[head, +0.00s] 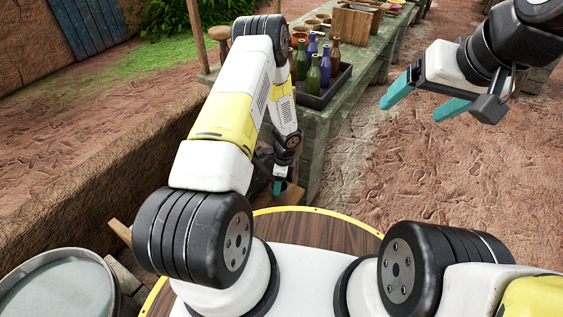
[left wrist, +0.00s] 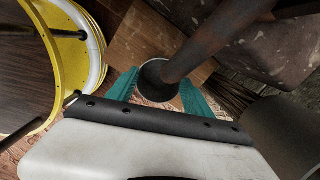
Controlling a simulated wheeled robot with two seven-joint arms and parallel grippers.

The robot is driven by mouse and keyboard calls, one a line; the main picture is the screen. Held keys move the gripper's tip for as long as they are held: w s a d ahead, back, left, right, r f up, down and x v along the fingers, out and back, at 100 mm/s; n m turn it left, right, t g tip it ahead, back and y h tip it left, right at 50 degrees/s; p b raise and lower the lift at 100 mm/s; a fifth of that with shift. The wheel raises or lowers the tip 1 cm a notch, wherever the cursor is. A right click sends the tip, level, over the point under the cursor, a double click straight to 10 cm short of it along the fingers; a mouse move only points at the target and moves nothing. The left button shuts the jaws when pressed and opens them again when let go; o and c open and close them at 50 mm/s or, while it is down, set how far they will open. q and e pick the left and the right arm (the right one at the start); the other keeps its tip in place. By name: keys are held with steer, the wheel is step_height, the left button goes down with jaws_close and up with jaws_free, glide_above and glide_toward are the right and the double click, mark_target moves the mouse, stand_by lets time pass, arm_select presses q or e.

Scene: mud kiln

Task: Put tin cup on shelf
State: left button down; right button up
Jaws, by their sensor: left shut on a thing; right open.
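My left gripper (head: 278,187) is low beside the near end of the long green-grey table, and my left arm covers part of that area. In the left wrist view, the teal fingers of my left gripper (left wrist: 160,93) are shut on a dark round thing with a pale rim, apparently the tin cup (left wrist: 158,92). A rusty brown bar (left wrist: 215,38) crosses over part of it. A wooden board (left wrist: 145,42) lies behind the cup; I cannot tell whether they touch or whether it is the shelf. My right gripper (head: 428,98) is open and empty, raised over bare ground.
The long table (head: 318,117) carries a dark tray (head: 325,92) of several bottles, clay pots and a wooden box (head: 352,24). A mud wall (head: 90,190) runs along the left, with a round basin (head: 58,285) at lower left.

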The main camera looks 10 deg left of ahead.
arm_select(q)
steer(key=shift+w+a, duration=0.2)
steer(key=shift+a, duration=0.3)
steer(key=shift+w+a, duration=0.15)
steer(key=shift+a, duration=0.3)
steer(key=shift+f, duration=1.75)
steer(key=shift+f, duration=0.15)
steer(key=shift+c, duration=2.1)
jaws_free()
step_height(320, 180, up, 12)
steer(key=d, duration=0.1)
steer(key=shift+d, duration=0.25)
